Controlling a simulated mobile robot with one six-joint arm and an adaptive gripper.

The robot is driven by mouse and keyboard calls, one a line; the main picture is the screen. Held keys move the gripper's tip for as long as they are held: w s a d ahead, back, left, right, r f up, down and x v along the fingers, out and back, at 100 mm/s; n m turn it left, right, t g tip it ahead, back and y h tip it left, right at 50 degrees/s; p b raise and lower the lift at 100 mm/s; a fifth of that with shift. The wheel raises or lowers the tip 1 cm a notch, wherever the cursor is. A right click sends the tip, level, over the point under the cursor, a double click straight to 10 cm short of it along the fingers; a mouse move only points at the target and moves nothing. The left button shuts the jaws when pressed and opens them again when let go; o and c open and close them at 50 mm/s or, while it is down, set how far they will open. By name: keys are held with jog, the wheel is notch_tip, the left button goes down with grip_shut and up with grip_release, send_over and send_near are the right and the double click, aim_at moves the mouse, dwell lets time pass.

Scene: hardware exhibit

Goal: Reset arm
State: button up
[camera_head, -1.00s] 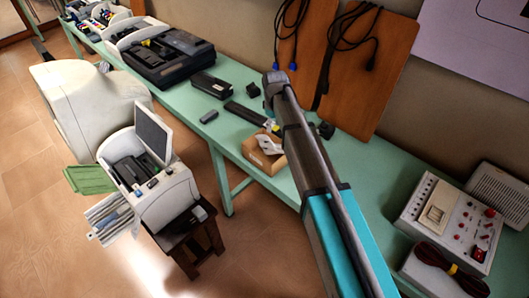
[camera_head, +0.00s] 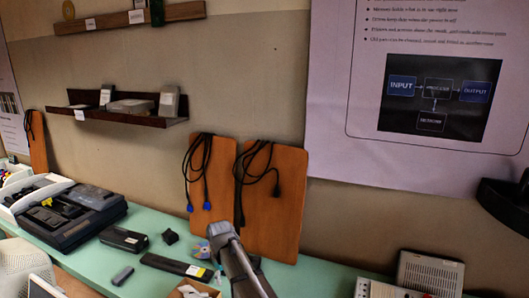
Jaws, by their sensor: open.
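My arm (camera_head: 240,268) rises from the bottom middle of the head view, a grey link ending in a rounded joint in front of the green bench. The joint overlaps the lower edge of the brown boards behind it. I cannot make out gripper fingers; the end of the arm beyond the joint is not visible.
The green bench (camera_head: 142,219) runs along the wall with a black device (camera_head: 68,215), a dark box (camera_head: 124,239), a long black bar (camera_head: 177,266) and a cardboard box (camera_head: 188,290). Cables hang on brown boards (camera_head: 275,205). A shelf (camera_head: 125,118) and poster (camera_head: 340,120) are above.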

jog(key=s+d+m, duration=0.3)
jog(key=s+d, duration=0.2)
jog(key=d, duration=0.5)
jog(key=s+d+m, duration=0.4)
jog(key=s+d, duration=0.1)
jog(key=d, duration=0.6)
jog(key=s+d+m, duration=0.3)
jog(key=s+d, duration=0.2)
jog(key=d, duration=0.5)
jog(key=shift+s+d+m, duration=0.15)
jog(key=shift+s+m, duration=0.2)
jog(key=shift+m, duration=0.05)
